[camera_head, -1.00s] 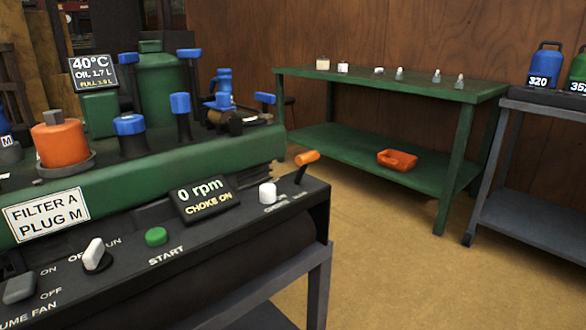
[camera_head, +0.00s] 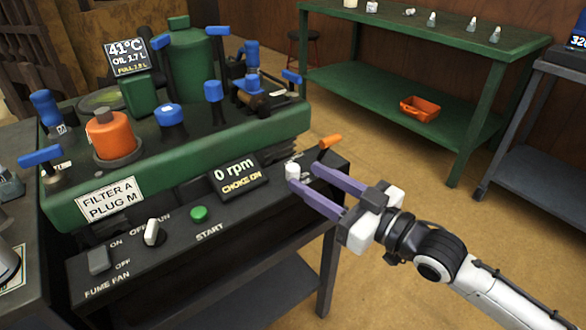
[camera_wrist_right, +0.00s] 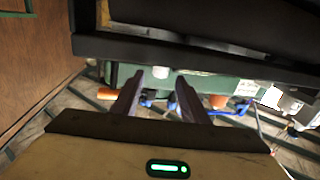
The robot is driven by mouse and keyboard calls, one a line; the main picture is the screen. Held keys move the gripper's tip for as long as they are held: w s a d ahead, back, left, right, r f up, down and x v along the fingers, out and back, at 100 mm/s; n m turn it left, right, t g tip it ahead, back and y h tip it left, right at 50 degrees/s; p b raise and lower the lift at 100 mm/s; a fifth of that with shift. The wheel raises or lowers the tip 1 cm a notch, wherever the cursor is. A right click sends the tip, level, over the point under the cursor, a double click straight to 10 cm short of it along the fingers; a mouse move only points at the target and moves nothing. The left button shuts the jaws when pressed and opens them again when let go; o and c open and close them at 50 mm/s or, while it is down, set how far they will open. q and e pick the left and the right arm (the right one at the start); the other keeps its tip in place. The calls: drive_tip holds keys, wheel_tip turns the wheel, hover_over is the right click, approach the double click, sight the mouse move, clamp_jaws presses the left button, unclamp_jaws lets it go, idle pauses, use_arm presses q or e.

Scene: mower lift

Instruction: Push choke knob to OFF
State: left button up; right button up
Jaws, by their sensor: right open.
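The choke knob (camera_head: 292,170) is a small white cylinder at the right end of the black control panel (camera_head: 185,250). It also shows in the right wrist view (camera_wrist_right: 161,72), ahead of and between the fingertips. A display (camera_head: 239,176) behind the panel reads "0 rpm" and "CHOKE ON". My right gripper (camera_head: 303,177) is open, its two purple fingers pointing left at the knob. One fingertip is close beside the knob; whether it touches cannot be told. The fingers also show in the right wrist view (camera_wrist_right: 158,98). My left gripper is not in view.
An orange-tipped lever (camera_head: 330,142) stands just behind the knob, near the far finger. The green start button (camera_head: 199,213), a white switch (camera_head: 151,232) and a grey fan switch (camera_head: 98,260) lie left. A green table (camera_head: 420,95) with an orange bin (camera_head: 419,109) stands behind.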

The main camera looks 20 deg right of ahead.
sight(298, 172)
drive_tip(key=shift+b+x, duration=0.4)
drive_tip(key=shift+x, duration=2.35)
drive_tip(key=shift+c, duration=0.2)
clamp_jaws()
